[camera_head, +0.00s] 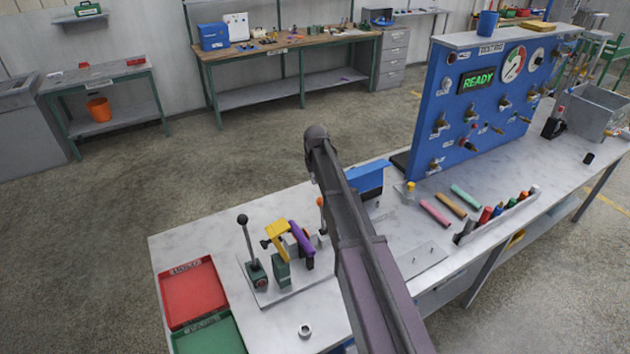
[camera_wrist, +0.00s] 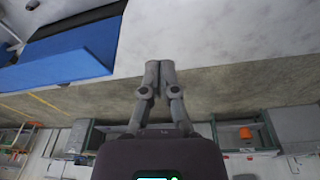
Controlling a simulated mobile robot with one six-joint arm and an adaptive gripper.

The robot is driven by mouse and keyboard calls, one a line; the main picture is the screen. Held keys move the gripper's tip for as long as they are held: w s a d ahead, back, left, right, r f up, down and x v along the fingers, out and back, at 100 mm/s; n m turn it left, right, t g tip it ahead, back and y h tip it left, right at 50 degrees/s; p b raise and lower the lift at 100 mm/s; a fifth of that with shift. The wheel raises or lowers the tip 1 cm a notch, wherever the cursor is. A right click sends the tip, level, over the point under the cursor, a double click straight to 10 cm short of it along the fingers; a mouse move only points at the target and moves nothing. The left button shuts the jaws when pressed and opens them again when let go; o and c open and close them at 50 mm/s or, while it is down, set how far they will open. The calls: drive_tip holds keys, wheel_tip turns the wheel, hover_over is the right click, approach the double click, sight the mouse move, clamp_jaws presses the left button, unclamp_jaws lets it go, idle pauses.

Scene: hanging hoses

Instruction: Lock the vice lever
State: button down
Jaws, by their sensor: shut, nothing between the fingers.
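A lever with a black knob (camera_head: 243,220) stands upright on a green base (camera_head: 257,273) on a grey plate, left of my arm in the head view. Beside it are a yellow piece (camera_head: 277,238) on a green block and a tilted purple piece (camera_head: 300,243). An orange knob (camera_head: 320,201) shows partly behind my arm. I cannot tell for certain which handle is the vice lever; none shows clearly in the wrist view. My gripper (camera_wrist: 160,64) is shut and empty, its fingertips together. In the head view my arm hides it.
The worktable (camera_head: 215,240) carries a red tray (camera_head: 192,292), a green tray (camera_head: 208,335) and a nut (camera_head: 305,331) at left. A blue panel (camera_head: 450,110) reading READY stands at right. Coloured cylinders (camera_head: 435,213) lie before it. A blue block (camera_head: 368,179) sits behind my arm.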

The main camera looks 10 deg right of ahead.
drive_tip(key=shift+s+d+f+b, duration=0.1)
drive_tip(key=shift+s+f+b, duration=0.75)
drive_tip(key=shift+f, duration=0.2)
drive_tip(key=shift+s+d+f+b, duration=0.1)
drive_tip(key=shift+s+f+b, duration=0.65)
drive_tip(key=shift+f+b, duration=0.25)
drive_tip(key=shift+s+d, duration=0.15)
drive_tip(key=shift+s, duration=0.05)
drive_tip(key=shift+s, duration=0.1)
